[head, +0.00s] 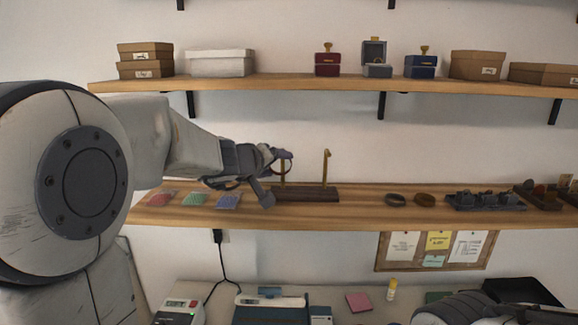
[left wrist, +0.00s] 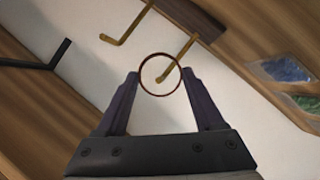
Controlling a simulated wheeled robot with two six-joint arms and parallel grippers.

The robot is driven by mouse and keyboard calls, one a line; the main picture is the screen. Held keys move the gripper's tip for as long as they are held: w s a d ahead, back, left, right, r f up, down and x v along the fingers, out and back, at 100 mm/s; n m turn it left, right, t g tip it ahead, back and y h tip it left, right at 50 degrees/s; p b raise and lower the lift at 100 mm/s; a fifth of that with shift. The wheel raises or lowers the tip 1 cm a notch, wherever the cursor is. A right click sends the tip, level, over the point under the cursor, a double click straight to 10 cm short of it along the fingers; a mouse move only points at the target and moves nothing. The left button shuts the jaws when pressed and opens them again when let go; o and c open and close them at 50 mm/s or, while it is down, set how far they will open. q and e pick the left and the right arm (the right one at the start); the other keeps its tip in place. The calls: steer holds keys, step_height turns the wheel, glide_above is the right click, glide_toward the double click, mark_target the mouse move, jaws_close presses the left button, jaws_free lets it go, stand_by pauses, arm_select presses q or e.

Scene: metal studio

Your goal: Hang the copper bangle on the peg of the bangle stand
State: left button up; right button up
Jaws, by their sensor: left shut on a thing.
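The copper bangle (left wrist: 146,60) is a thin ring pinched between the two fingertips of my left gripper (left wrist: 160,76). In the head view the bangle (head: 291,166) shows at the end of my left gripper (head: 279,160), beside the left post of the stand. The bangle stand (head: 318,194) has a dark wooden base and two brass posts on the middle shelf. In the left wrist view one brass peg (left wrist: 178,58) has its tip seen inside the ring's outline; I cannot tell whether it passes through. The other peg (left wrist: 121,39) is bare.
A dark rack (head: 485,203) stands further right. The upper shelf (head: 290,86) holds boxes. Part of my right arm (head: 482,309) shows at bottom right.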

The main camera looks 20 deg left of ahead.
arm_select(q)
steer(key=shift+w+a+p, duration=0.25)
steer(key=shift+w+p, duration=0.05)
steer(key=shift+w, duration=0.4)
steer(key=shift+w+a+p, duration=0.2)
steer(key=shift+w+p, duration=0.05)
steer(key=shift+w, duration=0.4)
steer(key=w, duration=0.2)
steer(key=w+a+f, duration=0.1)
steer(key=w, duration=0.1)
steer(key=shift+w+p, duration=0.1)
steer(key=shift+p, duration=0.25)
steer(key=o, duration=1.3)
steer(key=shift+o, duration=0.2)
steer(key=b+v, duration=0.1)
steer(key=v, duration=0.9)
steer(key=shift+s, duration=0.25)
